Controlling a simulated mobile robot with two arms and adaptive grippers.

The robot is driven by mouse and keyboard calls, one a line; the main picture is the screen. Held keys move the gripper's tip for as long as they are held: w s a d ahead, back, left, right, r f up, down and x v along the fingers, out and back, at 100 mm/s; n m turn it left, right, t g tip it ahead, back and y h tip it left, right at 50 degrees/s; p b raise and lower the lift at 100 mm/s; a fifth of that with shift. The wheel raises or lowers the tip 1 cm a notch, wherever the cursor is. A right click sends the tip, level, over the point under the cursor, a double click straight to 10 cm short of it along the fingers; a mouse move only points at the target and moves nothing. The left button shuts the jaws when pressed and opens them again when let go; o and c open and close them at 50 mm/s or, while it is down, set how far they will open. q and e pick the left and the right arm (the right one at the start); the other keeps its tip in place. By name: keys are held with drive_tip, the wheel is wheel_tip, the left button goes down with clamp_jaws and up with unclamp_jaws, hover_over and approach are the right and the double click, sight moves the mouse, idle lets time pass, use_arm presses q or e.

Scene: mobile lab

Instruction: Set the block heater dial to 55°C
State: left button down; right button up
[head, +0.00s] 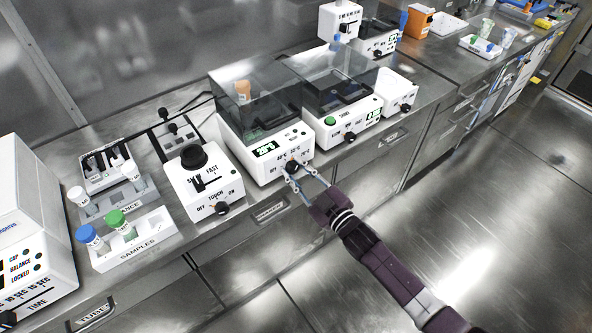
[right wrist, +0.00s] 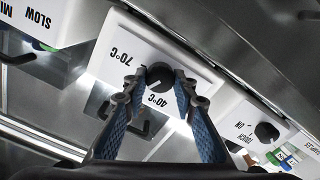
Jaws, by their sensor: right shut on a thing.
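The block heater (head: 262,160) is a white box with a clear dark lid and a green-lit display (head: 265,149) that seems to read 20°C. Its black dial (head: 292,166) is on the front, among printed marks that include OFF, 40°C, 55°C and 70°C. In the right wrist view, the dial (right wrist: 159,75) sits between the fingertips, with the 70°C and 40°C marks readable beside it. I cannot tell for sure which mark its pointer faces. My right gripper (head: 301,173) is shut on the dial; it also shows in the right wrist view (right wrist: 157,88). My left gripper is out of view.
A sample rack (head: 133,244) with capped tubes is further left. The floor in front of the bench is clear.

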drive_tip(key=shift+f, duration=0.15)
drive_tip(key=o, duration=1.2)
drive_tip(key=shift+c, duration=0.2)
drive_tip(key=v, duration=1.2)
